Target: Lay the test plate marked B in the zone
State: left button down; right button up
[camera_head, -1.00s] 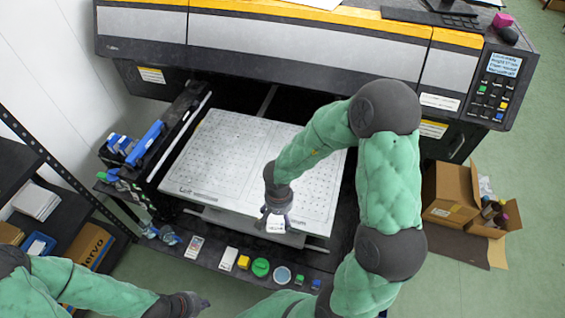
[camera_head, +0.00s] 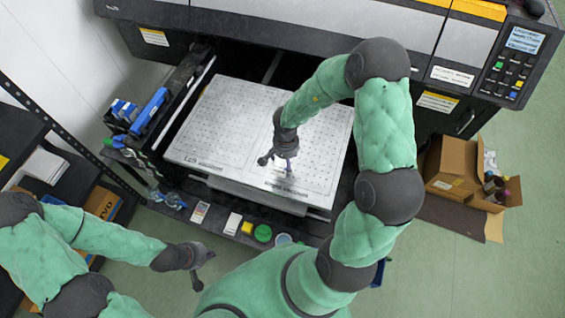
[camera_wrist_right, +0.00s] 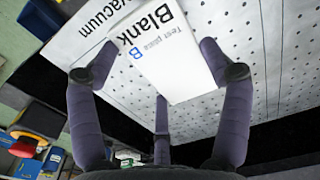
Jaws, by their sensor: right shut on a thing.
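A white test plate (camera_wrist_right: 155,45) printed "Blank", "Test plate" and a blue "B" is held between the fingers of my right gripper (camera_wrist_right: 160,75) in the right wrist view. In the head view my right gripper (camera_head: 279,160) is over the front middle of the white dotted printer bed (camera_head: 225,120); the plate can hardly be told from the bed there. Whether the plate touches the bed is not clear. The bed bears printed lettering, including "vacuum" in the wrist view; I cannot tell the zone's outline. My left gripper (camera_head: 203,268) is open and empty, low at the front left.
On the ledge before the bed lie two white cards (camera_head: 233,223), a yellow item (camera_head: 247,228), a green round lid (camera_head: 263,233) and a clear dish (camera_head: 283,239). The printer body (camera_head: 290,40) is behind. A cardboard box (camera_head: 452,165) stands at the right.

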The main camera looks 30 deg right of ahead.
aim_at(282, 162)
jog(key=w+f, duration=0.1)
jog(key=w+f+b, duration=0.1)
jog(key=f, duration=0.1)
jog(key=w+d+f, duration=0.1)
jog(key=f, duration=0.1)
jog(key=shift+w, duration=0.35)
notch_tip(282, 162, down, 3)
jog(key=shift+f+b, duration=0.1)
jog(key=shift+b, duration=0.7)
jog(key=o, duration=1.1)
jog(key=shift+o, duration=0.2)
notch_tip(282, 162, up, 12)
jog(key=p, duration=0.4)
